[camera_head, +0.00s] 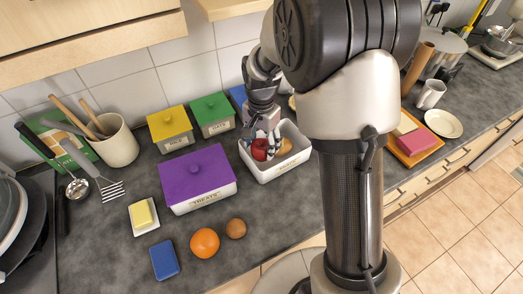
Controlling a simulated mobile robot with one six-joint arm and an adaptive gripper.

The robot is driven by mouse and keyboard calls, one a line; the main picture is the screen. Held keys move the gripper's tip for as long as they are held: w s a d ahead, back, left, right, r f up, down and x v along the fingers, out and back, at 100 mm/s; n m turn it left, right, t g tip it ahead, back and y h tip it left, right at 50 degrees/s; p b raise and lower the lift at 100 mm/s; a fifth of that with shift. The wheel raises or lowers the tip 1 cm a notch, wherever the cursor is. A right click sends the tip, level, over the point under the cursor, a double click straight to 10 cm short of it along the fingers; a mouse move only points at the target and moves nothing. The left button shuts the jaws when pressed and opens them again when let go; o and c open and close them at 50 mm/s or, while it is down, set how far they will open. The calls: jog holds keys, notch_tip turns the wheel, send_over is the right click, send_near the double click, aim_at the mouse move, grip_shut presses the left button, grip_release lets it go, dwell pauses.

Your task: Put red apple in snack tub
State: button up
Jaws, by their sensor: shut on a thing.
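The red apple (260,151) is at the left side of the white snack tub (270,175), inside its rim outline as I see it. My gripper (261,138) points down over the tub and is shut on the apple; its fingertips are small and partly hidden here. I cannot tell whether the apple touches the tub's floor. The tub also holds a tan-orange round thing (284,146) and something blue and white beside the apple.
A purple-lidded box (197,178) stands left of the tub. Yellow-lidded (170,128) and green-lidded (213,114) boxes stand behind. An orange (204,243), a brown ball (236,228), a blue sponge (164,260) and a butter dish (143,217) lie in front. My arm hides the counter right of the tub.

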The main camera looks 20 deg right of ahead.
aim_at(261, 150)
jog(key=shift+f+b, duration=0.35)
jog(key=shift+f, duration=1.25)
jog(key=shift+f, duration=0.1)
jog(key=shift+f, duration=0.15)
jog(key=o, duration=0.9)
